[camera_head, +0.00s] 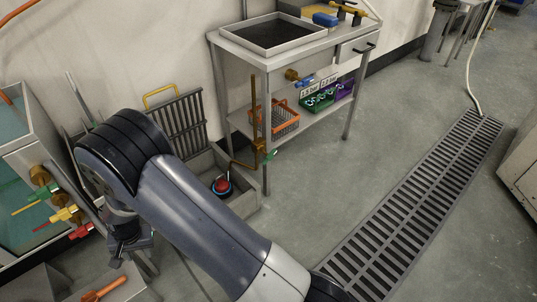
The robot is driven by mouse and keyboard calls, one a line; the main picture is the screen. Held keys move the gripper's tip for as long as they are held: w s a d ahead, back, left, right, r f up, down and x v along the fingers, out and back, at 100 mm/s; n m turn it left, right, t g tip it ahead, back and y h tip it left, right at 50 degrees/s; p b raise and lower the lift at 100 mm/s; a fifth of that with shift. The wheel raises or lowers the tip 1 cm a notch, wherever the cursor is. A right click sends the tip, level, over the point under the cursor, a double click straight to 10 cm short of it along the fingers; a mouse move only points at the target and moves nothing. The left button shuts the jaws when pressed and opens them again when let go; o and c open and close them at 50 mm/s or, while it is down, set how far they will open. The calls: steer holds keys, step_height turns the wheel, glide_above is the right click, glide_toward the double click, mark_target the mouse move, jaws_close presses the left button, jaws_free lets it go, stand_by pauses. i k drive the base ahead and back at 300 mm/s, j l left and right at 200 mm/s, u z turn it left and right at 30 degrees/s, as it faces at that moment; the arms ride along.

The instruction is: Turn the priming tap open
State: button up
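Several taps are in view and I cannot tell which is the priming tap. At the left, a tank carries brass taps with a green lever (36,196), a yellow lever (64,214) and a red lever (82,231). A small green-handled tap (269,154) sits on a copper pipe by the bench leg. A brass tap with a blue handle (304,81) is on the bench front. My gripper (122,260) points down at the lower left, to the right of the red lever and apart from it. Its fingertips are small and dark, so their opening is unclear.
A metal bench (335,40) stands at the back, with an orange basket (285,120) on its lower shelf. A grey trough (243,203) holds a red-topped round device (222,186). An orange-handled object (104,289) lies lower left. The floor around the drain grate (415,205) is clear.

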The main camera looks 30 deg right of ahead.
mark_target(270, 157)
steer(key=i+z, duration=0.1)
steer(key=z, duration=1.55)
steer(key=i+j+z, duration=0.3)
steer(key=i+j, duration=0.15)
